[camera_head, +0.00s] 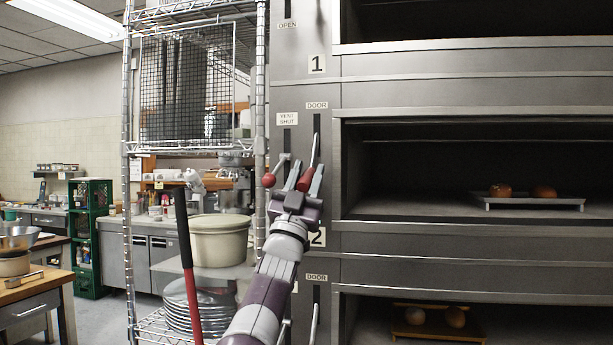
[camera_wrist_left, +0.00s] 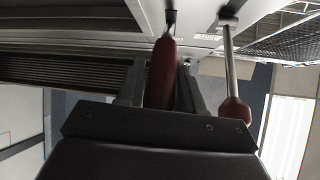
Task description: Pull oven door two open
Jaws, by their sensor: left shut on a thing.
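The door lever (camera_head: 314,150) of deck two rises from a slot under a "DOOR" label, above the plate marked 2 (camera_head: 317,237). Its red handle (camera_head: 306,180) is between the fingers of my left gripper (camera_head: 304,183), which is shut on it. The left wrist view also shows the red handle (camera_wrist_left: 162,72) between the two fingers. The oven chamber (camera_head: 420,165) beside it shows its dark inside, with two rolls on a small tray (camera_head: 535,201). My right gripper is not in view.
A vent lever with a red knob (camera_head: 268,180) stands close left of my gripper; its knob (camera_wrist_left: 235,110) also shows in the wrist view. A wire rack (camera_head: 129,200) with a white tub (camera_head: 219,243) and a red-black pole (camera_head: 186,255) are left of my arm.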

